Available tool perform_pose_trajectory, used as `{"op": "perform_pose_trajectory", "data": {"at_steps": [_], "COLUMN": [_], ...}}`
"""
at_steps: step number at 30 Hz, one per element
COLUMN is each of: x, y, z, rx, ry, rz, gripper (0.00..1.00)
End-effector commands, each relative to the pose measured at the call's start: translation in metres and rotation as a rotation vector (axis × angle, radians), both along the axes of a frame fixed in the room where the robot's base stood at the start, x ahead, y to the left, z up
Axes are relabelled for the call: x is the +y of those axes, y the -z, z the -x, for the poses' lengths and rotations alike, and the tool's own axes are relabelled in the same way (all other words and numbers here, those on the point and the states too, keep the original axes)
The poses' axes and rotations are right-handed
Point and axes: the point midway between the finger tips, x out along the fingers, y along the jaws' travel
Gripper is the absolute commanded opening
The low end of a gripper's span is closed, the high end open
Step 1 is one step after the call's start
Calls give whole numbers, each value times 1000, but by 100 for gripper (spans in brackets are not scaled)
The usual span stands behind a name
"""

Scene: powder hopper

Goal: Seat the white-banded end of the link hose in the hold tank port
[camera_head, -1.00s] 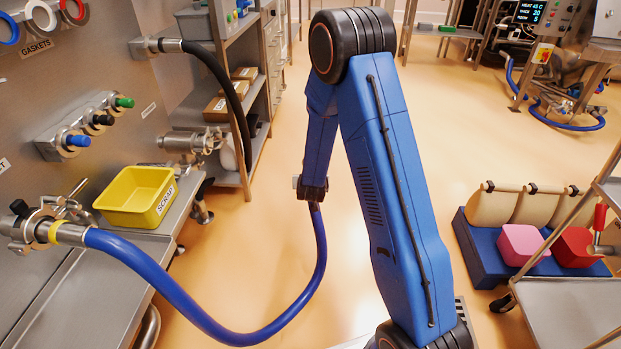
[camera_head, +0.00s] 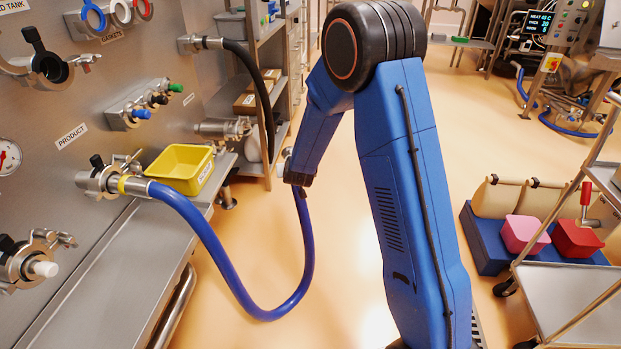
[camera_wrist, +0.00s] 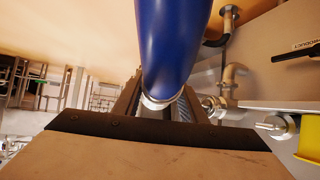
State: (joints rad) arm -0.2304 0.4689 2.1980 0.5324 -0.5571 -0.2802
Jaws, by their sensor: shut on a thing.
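The blue link hose (camera_head: 258,308) hangs in a U between the wall panel and my gripper (camera_head: 298,180). My gripper is shut on the other end, out over the floor and right of the panel. In the wrist view the hose (camera_wrist: 172,45) rises between my jaws (camera_wrist: 162,103), with a pale ring at its base, probably the white band. The hold tank port (camera_head: 50,69), under a label cut to "D TANK", is at upper left. It looks empty, its clamp open.
A port with a white plug (camera_head: 42,268) is at lower left. A yellow scrap bin (camera_head: 183,168) stands on the steel bench (camera_head: 90,275) below the panel. A black hose (camera_head: 258,90) hangs near the shelves. A cart (camera_head: 570,305) is at right. The middle floor is clear.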

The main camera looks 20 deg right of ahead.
Motion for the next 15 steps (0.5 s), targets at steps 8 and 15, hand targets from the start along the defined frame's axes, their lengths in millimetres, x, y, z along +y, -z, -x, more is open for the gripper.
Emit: {"op": "perform_pose_trajectory", "data": {"at_steps": [8, 15], "x": [66, 120], "y": [-66, -121], "z": [-12, -10], "rx": [-5, -3], "ry": [-135, -255], "rz": [-2, -2], "gripper": [2, 2]}}
